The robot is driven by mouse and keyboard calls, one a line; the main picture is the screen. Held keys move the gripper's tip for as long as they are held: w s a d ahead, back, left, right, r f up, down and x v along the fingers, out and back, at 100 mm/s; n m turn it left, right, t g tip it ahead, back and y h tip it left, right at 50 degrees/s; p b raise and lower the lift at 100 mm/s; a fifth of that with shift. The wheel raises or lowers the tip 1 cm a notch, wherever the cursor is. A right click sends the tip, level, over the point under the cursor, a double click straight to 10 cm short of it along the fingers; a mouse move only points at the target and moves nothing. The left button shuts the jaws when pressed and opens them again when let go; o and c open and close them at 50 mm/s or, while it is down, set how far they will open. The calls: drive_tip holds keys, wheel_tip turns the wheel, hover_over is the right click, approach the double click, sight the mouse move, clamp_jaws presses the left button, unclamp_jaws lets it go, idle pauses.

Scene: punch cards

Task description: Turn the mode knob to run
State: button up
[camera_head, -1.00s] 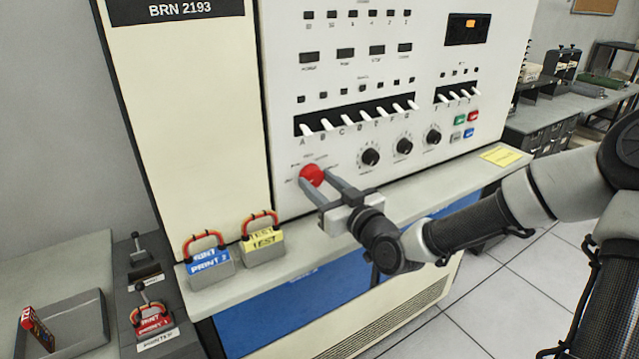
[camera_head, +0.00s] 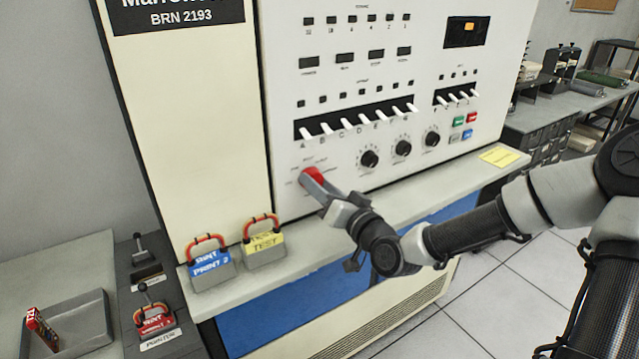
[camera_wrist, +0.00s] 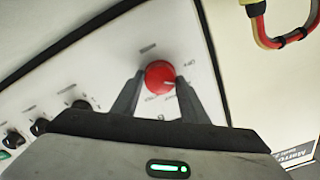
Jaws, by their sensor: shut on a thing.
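The red mode knob (camera_head: 313,176) is on the lower left of the white control panel, with small labels around it too blurred to read. My gripper (camera_head: 318,184) reaches it from the front right and is shut on it. In the wrist view the red knob (camera_wrist: 159,75) sits between the two dark fingers of my gripper (camera_wrist: 155,88), one on each side. In the head view the fingers hide part of the knob and some of its labels.
Three black dials (camera_head: 403,148) are right of the knob, below a row of white toggle switches (camera_head: 362,120).

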drive_tip(key=shift+m, duration=1.1)
drive_tip(key=o, duration=1.1)
drive_tip(key=shift+c, duration=0.2)
